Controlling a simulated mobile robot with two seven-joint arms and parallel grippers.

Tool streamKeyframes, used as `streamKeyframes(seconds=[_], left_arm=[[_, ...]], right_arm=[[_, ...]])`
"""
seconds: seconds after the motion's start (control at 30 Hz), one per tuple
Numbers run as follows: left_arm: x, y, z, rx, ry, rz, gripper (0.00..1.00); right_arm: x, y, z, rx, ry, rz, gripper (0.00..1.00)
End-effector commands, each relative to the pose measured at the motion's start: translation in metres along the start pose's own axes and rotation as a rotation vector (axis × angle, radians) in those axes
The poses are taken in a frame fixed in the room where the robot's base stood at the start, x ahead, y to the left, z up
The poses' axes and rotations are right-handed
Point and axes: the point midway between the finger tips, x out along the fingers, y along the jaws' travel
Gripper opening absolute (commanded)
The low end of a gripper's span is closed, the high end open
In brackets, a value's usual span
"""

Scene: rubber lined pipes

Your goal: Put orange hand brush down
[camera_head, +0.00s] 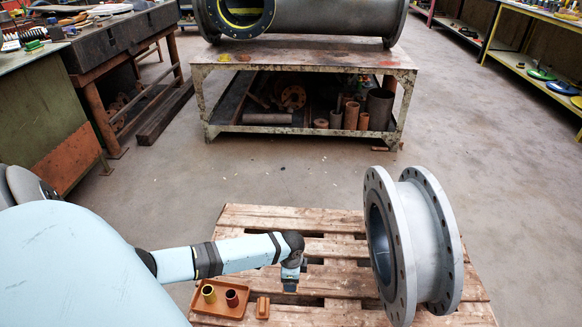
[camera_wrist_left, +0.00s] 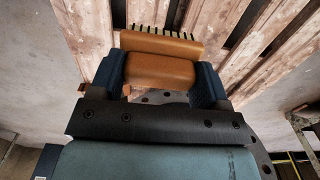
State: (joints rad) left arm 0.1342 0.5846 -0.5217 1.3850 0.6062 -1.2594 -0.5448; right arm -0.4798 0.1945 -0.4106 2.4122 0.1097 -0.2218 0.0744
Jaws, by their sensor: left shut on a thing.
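My left gripper (camera_wrist_left: 158,82) is shut on the orange hand brush (camera_wrist_left: 162,70), with one dark blue finger on each side of its smooth orange body. A row of dark bristles shows along the brush's far edge in the left wrist view. In the head view my left gripper (camera_head: 290,284) points down over the wooden pallet (camera_head: 335,222). The held brush cannot be made out there, and I cannot tell whether it touches the boards. My right gripper is in neither view.
An orange tray (camera_head: 222,312) with a yellowish cup (camera_head: 208,293) and a dark red cup (camera_head: 232,298) sits on the pallet. A small orange block-like thing (camera_head: 262,307) stands beside it. A large grey flanged pipe (camera_head: 421,240) occupies the pallet's right side. Bare boards lie between.

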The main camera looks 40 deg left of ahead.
Motion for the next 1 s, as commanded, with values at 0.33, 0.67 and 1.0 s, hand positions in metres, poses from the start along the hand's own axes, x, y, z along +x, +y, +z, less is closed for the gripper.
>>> streamKeyframes(seconds=[0.33, 0.67, 1.0], left_arm=[[0.062, -0.001, 0.001, -0.003, -0.002, 0.001, 0.51], [0.142, -0.001, 0.001, -0.002, -0.001, -0.001, 0.51], [0.171, -0.001, 0.001, -0.002, -0.001, -0.002, 0.51]], right_arm=[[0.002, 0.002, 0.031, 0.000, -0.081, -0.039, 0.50], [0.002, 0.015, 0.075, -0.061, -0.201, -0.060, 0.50], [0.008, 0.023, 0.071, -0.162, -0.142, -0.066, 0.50]])
